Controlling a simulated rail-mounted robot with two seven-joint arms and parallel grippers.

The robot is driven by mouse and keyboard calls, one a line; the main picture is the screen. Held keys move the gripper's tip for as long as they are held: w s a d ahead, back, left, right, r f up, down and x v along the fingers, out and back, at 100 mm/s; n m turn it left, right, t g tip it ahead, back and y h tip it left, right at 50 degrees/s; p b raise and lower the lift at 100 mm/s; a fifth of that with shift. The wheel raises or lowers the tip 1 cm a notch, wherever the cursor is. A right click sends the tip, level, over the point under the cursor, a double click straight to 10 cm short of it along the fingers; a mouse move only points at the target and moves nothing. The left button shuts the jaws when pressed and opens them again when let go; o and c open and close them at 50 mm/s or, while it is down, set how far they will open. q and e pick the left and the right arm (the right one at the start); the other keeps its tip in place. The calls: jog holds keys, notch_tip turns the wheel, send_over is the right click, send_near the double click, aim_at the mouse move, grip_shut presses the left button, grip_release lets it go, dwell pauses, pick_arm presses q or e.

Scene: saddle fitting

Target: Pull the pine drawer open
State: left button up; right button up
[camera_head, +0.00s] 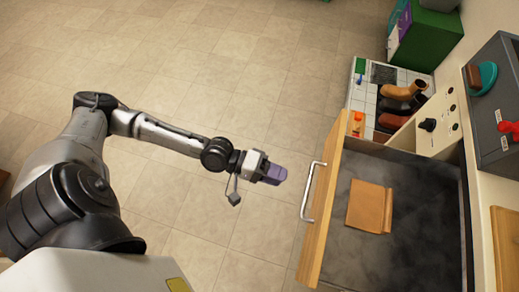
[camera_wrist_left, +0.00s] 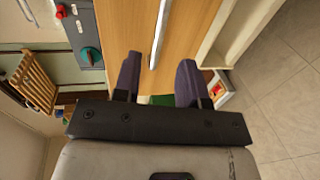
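The pine drawer front (camera_head: 325,215) has a silver bar handle (camera_head: 313,190) on its outer face. The pine face (camera_wrist_left: 115,30) and the handle (camera_wrist_left: 157,32) also show in the left wrist view. My left gripper (camera_head: 275,174), with purple fingers, is just left of the handle in the head view, with a gap between them. In the left wrist view its two fingers (camera_wrist_left: 158,75) are spread and empty, and the handle lines up between them, farther off. I cannot tell how far the drawer stands out. My right gripper is not in view.
Behind the pine front lies a dark grey surface (camera_head: 400,255) with a brown folded piece (camera_head: 370,206) on it. A cream panel with a black knob (camera_head: 427,125) and brown boot-like shapes (camera_head: 405,92) are beyond. The tiled floor (camera_head: 230,70) on the left is clear.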

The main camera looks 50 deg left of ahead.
pick_arm(q)
jog(key=shift+b+v, duration=1.9)
jog(key=shift+v, duration=0.45)
